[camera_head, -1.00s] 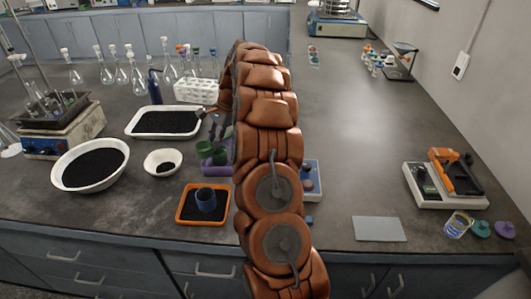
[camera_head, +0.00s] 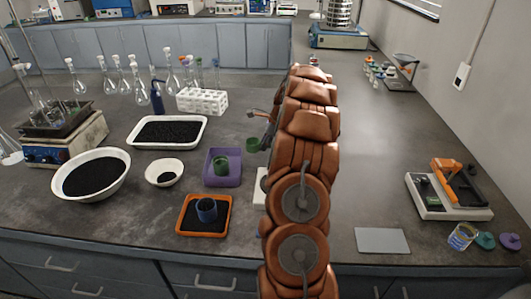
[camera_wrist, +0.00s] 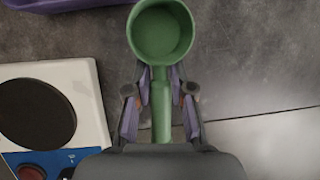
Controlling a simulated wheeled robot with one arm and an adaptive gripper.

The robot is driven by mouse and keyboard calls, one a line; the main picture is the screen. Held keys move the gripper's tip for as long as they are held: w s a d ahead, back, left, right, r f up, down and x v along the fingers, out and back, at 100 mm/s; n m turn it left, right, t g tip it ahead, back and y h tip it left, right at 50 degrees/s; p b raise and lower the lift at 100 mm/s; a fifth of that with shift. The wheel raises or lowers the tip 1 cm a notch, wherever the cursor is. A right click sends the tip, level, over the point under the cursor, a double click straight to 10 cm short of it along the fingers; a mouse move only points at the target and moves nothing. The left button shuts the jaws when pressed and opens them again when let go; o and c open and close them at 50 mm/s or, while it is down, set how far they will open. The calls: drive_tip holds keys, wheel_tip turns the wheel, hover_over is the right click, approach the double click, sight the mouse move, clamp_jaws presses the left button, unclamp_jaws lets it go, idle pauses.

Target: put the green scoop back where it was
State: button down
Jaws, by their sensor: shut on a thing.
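The green scoop (camera_wrist: 160,35) is in the wrist view, with its open cup at the top of the picture. My gripper (camera_wrist: 161,80) is shut on its handle, one finger on each side. The cup looks empty. In the head view the scoop (camera_head: 254,144) shows just left of my arm, to the right of the purple tray (camera_head: 235,180). The gripper itself is mostly hidden behind the arm there. A green cup (camera_head: 221,167) stands in the purple tray, whose edge (camera_wrist: 50,4) shows at the top left of the wrist view.
A white device with a dark round plate (camera_wrist: 38,112) lies left of the gripper, mostly hidden by my arm in the head view. An orange tray (camera_head: 182,216) holds a blue cup. White bowls and a black-filled tray (camera_head: 203,124) stand left.

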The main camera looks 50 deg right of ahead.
sight(265, 161)
wheel_tip(265, 161, down, 5)
drive_tip(key=shift+p, duration=0.45)
drive_tip(key=c, duration=1)
unclamp_jaws()
drive_tip(key=shift+r, duration=0.1)
drive_tip(key=b+v, duration=0.2)
drive_tip(key=v, duration=1)
